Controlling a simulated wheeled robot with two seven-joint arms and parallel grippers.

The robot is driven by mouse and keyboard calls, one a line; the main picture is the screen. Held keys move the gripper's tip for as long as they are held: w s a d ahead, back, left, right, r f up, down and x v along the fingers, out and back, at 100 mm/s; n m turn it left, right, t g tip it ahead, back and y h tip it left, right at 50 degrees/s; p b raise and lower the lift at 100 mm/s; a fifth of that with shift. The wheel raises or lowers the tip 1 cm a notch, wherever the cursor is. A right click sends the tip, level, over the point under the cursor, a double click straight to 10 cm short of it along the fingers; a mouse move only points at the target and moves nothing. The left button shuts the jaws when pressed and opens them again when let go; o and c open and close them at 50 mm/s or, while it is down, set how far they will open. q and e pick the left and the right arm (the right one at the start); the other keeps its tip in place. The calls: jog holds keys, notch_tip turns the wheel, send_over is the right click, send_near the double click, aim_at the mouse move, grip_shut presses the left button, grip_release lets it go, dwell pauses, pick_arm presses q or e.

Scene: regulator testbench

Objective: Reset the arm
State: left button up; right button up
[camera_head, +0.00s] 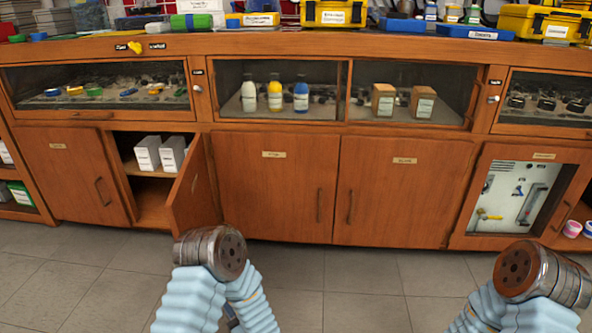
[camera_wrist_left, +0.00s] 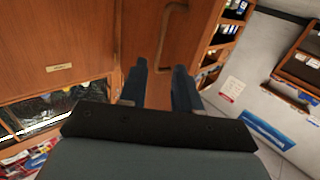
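My left arm (camera_head: 210,255) comes up from the bottom of the head view, left of centre, with its round metal joint in front of the cabinets. My right arm (camera_head: 530,275) is bent in the same way at the lower right. No fingertips show clearly in the head view. In the left wrist view my left gripper (camera_wrist_left: 162,80) has two dark fingers spread apart with nothing held between them. A curved door handle (camera_wrist_left: 172,25) on a wooden door lies beyond the fingers. I cannot tell how far it is from them. My right gripper is out of view.
A wooden cabinet door (camera_head: 193,187) stands open beside my left arm, with white boxes (camera_head: 160,154) inside. Closed doors (camera_head: 405,192) fill the middle. A glazed panel compartment (camera_head: 520,196) is at the right. The tiled floor (camera_head: 365,280) between my arms is clear.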

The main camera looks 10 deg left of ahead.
pick_arm(q)
jog(key=s+d+f+m+g+h, duration=0.1)
jog(key=d+f+g+h, duration=0.1)
jog(key=f+h, duration=0.35)
jog(key=s+d+f+m+g+h, duration=0.1)
jog(key=d+f+m+g+h, duration=0.15)
jog(key=f+h, duration=0.35)
jog(key=s+d+f+m+g+h, duration=0.2)
jog(key=s+d+g, duration=0.1)
jog(key=s, duration=0.4)
jog(key=s+d+f+m+g+h, duration=0.1)
jog(key=s+d+g+h, duration=0.25)
jog(key=s, duration=0.45)
notch_tip(320, 180, up, 15)
jog(key=g+p, duration=0.1)
jog(key=p, duration=1.5)
jog(key=shift+s+r+m, duration=0.2)
jog(key=shift+s+m, duration=0.15)
jog(key=shift+s, duration=0.1)
